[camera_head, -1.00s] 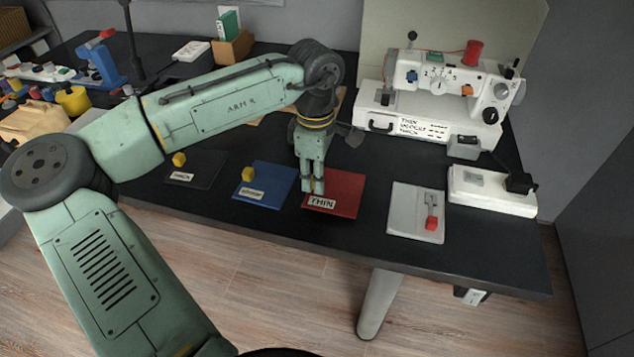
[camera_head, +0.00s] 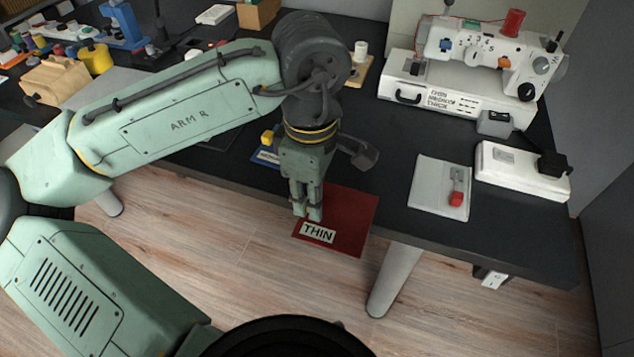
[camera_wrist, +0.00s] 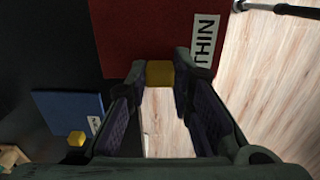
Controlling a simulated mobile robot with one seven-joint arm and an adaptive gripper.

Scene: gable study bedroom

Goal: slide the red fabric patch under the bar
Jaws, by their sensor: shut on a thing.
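The red fabric patch (camera_head: 345,215), labelled THIN, lies partly over the black table and partly past its front edge, with floor behind its label. My gripper (camera_head: 307,214) is shut on the yellow block at the patch's near-left part. The wrist view shows this yellow block (camera_wrist: 160,73) between the fingertips, against the red patch (camera_wrist: 140,28). I cannot tell how far the patch is lifted. The white sewing machine (camera_head: 455,100) stands at the back right. The bar cannot be made out clearly on it.
A blue patch (camera_wrist: 58,112) with its own yellow block (camera_wrist: 77,138) lies left of the red one. A grey plate (camera_head: 432,188) with a red-tipped lever (camera_head: 457,197) and a white pedal box (camera_head: 520,172) lie right.

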